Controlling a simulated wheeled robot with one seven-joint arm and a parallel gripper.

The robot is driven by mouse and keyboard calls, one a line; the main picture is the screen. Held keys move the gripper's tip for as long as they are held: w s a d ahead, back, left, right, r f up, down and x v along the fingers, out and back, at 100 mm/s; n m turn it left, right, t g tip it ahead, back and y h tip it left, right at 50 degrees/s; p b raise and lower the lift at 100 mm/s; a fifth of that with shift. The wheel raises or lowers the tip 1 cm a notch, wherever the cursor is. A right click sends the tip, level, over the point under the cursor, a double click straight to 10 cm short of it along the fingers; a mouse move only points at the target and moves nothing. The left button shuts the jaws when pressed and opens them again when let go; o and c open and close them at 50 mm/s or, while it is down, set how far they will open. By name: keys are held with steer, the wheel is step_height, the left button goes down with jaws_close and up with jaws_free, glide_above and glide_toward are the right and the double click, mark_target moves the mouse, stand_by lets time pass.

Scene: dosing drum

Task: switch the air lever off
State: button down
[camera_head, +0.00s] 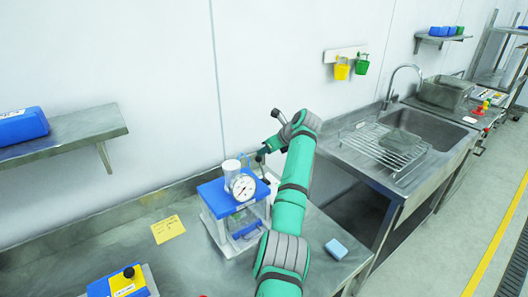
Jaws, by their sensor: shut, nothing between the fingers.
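A clear box-shaped apparatus with a blue lid (217,196) stands on the steel bench, left of my arm. A round white pressure gauge (243,187) and a clear cylinder (231,170) sit on top of it. My green arm reaches up from the bottom and bends back left at the top. My gripper (261,157) is small and dark here, just behind and right of the gauge; it is shut and empty. I cannot make out the air lever for certain; the arm hides the right side of the apparatus. Contact with the apparatus cannot be told.
A blue and yellow box with a black knob (128,272) stands at the bench's front left. A yellow note (167,229) and a blue sponge (336,249) lie on the bench. A sink (429,137) is at right. A wall shelf (75,133) is at left.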

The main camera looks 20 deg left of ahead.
steer(key=s+d+r, duration=0.1)
steer(key=d+r, duration=0.4)
steer(key=r, duration=0.7)
steer(key=shift+s, duration=0.3)
